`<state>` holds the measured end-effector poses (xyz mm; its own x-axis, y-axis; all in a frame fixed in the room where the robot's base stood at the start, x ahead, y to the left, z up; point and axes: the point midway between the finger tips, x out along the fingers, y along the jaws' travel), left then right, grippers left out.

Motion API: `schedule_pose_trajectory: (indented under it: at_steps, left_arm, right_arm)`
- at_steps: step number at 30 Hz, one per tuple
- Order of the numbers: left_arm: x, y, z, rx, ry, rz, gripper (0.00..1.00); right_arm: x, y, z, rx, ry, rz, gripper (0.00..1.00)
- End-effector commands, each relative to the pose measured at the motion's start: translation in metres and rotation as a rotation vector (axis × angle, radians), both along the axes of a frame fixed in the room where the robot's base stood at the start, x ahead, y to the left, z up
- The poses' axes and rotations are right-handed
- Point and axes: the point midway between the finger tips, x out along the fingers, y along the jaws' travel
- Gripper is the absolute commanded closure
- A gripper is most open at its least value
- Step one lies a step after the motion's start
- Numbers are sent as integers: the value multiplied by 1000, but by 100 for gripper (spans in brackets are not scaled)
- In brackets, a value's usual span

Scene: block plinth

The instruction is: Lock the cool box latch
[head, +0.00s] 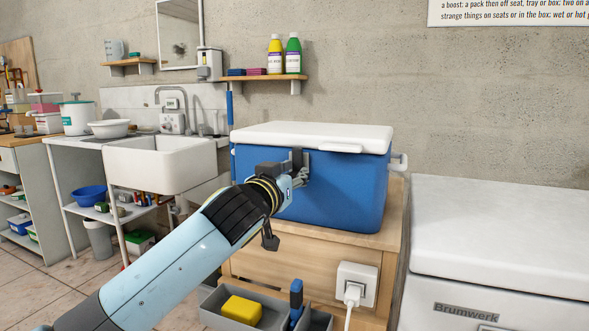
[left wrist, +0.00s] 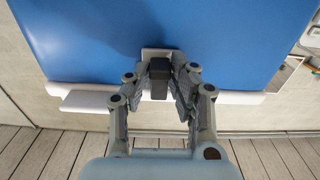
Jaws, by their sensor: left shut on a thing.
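The cool box (head: 340,190) has a blue body and a white lid (head: 310,135), and stands on a wooden plinth. The lid lies flat on the body. My left gripper (head: 297,172) is at the front of the box. In the left wrist view my left gripper (left wrist: 160,80) is shut on the dark latch (left wrist: 159,70), which sits on a pale plate at the box front by the lid edge. The latch (head: 297,158) is partly hidden by the fingers in the head view. Whether it is fastened I cannot tell. My right gripper is not in view.
The wooden plinth (head: 255,264) has a white socket (head: 357,285) with a cable. A grey tray (head: 222,300) with a yellow block (head: 241,310) is below. A white chest (head: 500,235) stands close on the right, a sink (head: 160,165) on the left.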

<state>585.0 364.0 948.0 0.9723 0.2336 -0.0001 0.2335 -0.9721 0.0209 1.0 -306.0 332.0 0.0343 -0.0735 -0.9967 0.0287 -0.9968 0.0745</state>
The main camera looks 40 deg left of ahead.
Motion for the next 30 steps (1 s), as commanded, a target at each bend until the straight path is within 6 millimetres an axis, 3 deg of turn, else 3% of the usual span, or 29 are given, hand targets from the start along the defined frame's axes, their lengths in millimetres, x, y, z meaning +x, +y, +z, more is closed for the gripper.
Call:
schedule_pose_trajectory:
  at_steps: [8,9,14,23,26,30]
  left_arm:
    - [0,1,-1,38,10,0,100]
    - [0,1,-1,38,10,0,77]
    - [0,1,-1,37,10,0,56]
    - [-2,1,0,36,9,0,56]
    - [-12,-2,-2,36,11,0,56]
    - [-39,-8,-2,36,12,-2,56]
  right_arm:
    - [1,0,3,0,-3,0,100]
    - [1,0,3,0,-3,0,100]
    - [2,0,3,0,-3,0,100]
    - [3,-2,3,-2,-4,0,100]
    - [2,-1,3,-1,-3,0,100]
    - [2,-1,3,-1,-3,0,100]
